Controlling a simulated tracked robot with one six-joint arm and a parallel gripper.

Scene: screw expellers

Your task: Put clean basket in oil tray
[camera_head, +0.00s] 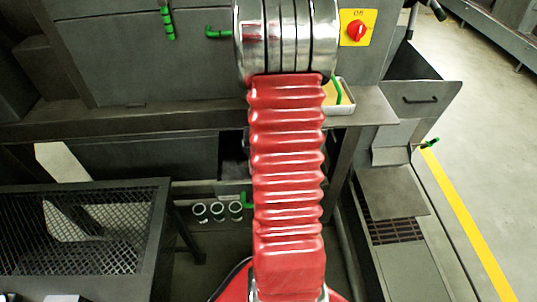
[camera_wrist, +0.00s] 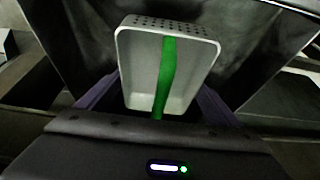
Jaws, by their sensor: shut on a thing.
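A light grey basket (camera_wrist: 138,75) with a perforated end wall and a green bar handle (camera_wrist: 166,75) fills the middle of the wrist view. Its inside looks empty and clean. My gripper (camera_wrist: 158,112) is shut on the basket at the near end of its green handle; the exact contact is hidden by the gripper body. In the head view my gripper is hidden behind my red arm. A pale-rimmed container (camera_head: 347,108) with a yellowish inside and a green bar shows partly behind the arm, at the ledge. I cannot tell whether it is the oil tray or a basket.
A dark machine (camera_head: 130,60) with a red knob on a yellow plate (camera_head: 356,29) stands ahead. A mesh-topped frame (camera_head: 75,235) is at lower left. Several small white rings (camera_head: 217,211) sit low behind it. A chute (camera_head: 415,95) is at right; open floor lies beyond the yellow line (camera_head: 465,220).

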